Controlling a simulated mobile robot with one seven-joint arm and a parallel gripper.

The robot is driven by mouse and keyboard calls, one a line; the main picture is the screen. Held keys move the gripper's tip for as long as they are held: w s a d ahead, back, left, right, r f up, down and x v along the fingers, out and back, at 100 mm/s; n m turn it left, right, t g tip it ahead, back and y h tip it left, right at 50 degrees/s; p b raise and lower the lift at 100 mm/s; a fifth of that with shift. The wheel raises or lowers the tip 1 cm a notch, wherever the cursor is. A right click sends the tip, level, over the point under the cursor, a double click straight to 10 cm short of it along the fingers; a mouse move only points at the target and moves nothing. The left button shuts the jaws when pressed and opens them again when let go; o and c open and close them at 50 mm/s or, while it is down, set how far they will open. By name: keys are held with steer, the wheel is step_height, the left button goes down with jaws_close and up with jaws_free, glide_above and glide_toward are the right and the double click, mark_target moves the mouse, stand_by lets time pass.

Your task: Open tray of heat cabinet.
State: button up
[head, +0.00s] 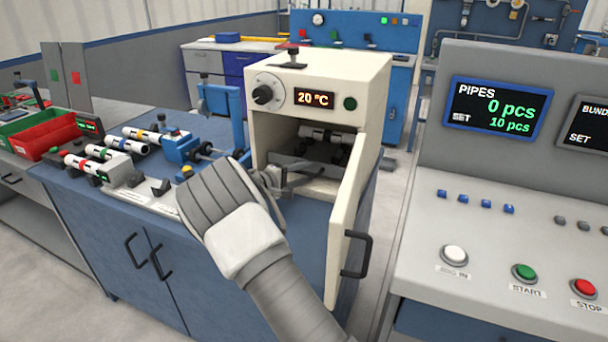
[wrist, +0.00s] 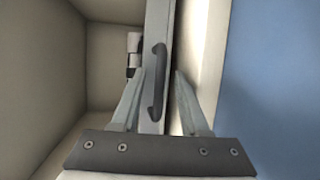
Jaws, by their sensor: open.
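The cream heat cabinet (head: 331,77) stands on the blue bench, its display reading 20 °C. Its door (head: 350,215) is swung open to the right. The grey tray (head: 290,164) lies inside the chamber; in the wrist view its front (wrist: 160,20) runs as an upright strip with a dark bar handle (wrist: 157,90). My gripper (wrist: 159,73) is open, with one finger on each side of the handle, neither visibly closed on it. In the head view my wrist hides part of the cabinet front and the gripper is partly hidden.
The open door with its black handle (head: 358,254) stands close to the right of my gripper. A fixture with several pipes (head: 92,166) and a red bin (head: 40,134) are to the left. A control console (head: 515,215) stands at the right.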

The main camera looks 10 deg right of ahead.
jaws_close()
stand_by(1.4)
